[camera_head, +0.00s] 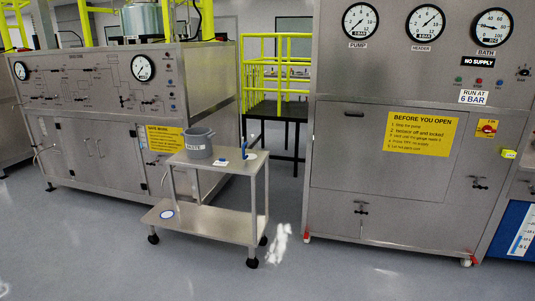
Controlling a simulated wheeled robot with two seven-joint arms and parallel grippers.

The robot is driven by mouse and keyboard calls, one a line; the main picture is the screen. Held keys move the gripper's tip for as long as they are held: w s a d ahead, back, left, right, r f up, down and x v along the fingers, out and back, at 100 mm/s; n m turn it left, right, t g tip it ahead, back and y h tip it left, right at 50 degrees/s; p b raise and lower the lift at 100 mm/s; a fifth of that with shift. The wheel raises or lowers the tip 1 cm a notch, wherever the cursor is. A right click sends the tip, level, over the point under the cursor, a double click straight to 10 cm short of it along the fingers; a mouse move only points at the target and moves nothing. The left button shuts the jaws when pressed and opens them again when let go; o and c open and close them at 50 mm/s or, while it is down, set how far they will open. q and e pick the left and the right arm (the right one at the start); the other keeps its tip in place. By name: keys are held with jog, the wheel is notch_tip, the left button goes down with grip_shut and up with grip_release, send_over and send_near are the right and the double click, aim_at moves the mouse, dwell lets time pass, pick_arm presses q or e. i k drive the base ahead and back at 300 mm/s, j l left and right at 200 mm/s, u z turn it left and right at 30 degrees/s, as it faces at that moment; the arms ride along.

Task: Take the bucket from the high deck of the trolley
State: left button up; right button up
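A grey bucket (199,143) with a small label on its front stands upright on the high deck (229,171) of the trolley, towards the deck's left. The trolley (206,223) is a metal frame on dark castors with a wider low deck. A blue upright item (244,150) and a small white item (221,162) are on the high deck to the right of the bucket. A blue-and-white disc (167,214) lies on the low deck. Neither of my grippers shows in the head view.
A steel cabinet with gauges (120,98) stands behind the trolley on the left. A taller steel cabinet (335,150) with a yellow notice (422,134) stands on the right. A yellow railing (276,70) is behind the gap between them. The grey floor (100,250) in front is clear.

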aim_at(198, 142)
jog(key=i, duration=1.9)
